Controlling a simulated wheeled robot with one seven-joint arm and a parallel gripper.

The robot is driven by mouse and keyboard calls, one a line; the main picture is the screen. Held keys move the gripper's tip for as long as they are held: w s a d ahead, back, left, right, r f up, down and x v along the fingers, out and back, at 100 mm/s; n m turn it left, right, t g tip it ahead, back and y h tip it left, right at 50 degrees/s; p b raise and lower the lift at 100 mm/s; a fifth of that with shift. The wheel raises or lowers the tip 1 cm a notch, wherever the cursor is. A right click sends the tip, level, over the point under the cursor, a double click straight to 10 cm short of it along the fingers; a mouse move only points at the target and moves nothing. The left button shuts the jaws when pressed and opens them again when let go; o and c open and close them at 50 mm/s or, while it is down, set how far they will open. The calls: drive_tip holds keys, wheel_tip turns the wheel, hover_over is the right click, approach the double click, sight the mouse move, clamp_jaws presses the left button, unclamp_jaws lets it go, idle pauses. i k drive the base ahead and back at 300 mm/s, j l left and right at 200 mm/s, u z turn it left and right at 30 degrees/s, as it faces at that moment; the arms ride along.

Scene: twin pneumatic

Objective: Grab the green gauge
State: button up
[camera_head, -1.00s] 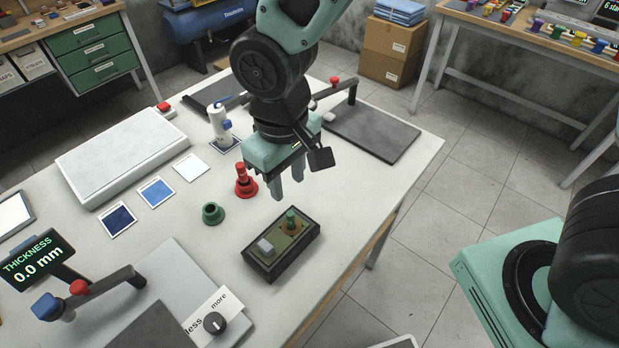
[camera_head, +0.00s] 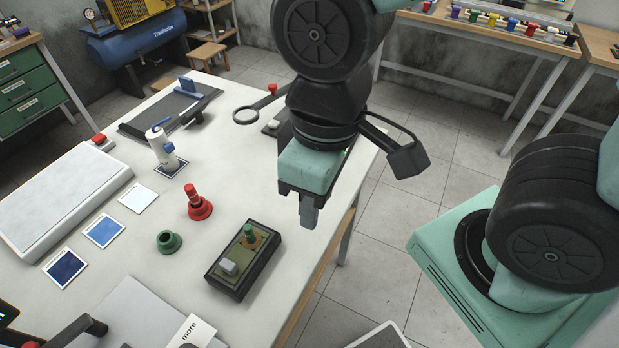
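The green gauge (camera_head: 250,234) stands upright in a dark tray (camera_head: 213,281) on the white table, next to a grey block (camera_head: 229,267). A separate green ring-shaped piece (camera_head: 168,241) sits on the table left of the tray. My gripper (camera_head: 309,212) points down above the table's right side, up and to the right of the green gauge and apart from it. Only one finger shows clearly, so I cannot tell how far the fingers are spread. I see nothing held.
A red gauge (camera_head: 196,203) stands in a red base behind the green ring. A white bottle (camera_head: 160,147) stands farther back. Blue and white cards (camera_head: 104,231) and a pale slab (camera_head: 62,200) lie at the left. The table's right edge is close to the tray.

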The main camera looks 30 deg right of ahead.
sight(249, 231)
drive_tip(key=k+j, duration=0.75)
drive_tip(key=i+j+z, duration=0.05)
drive_tip(key=j, duration=0.05)
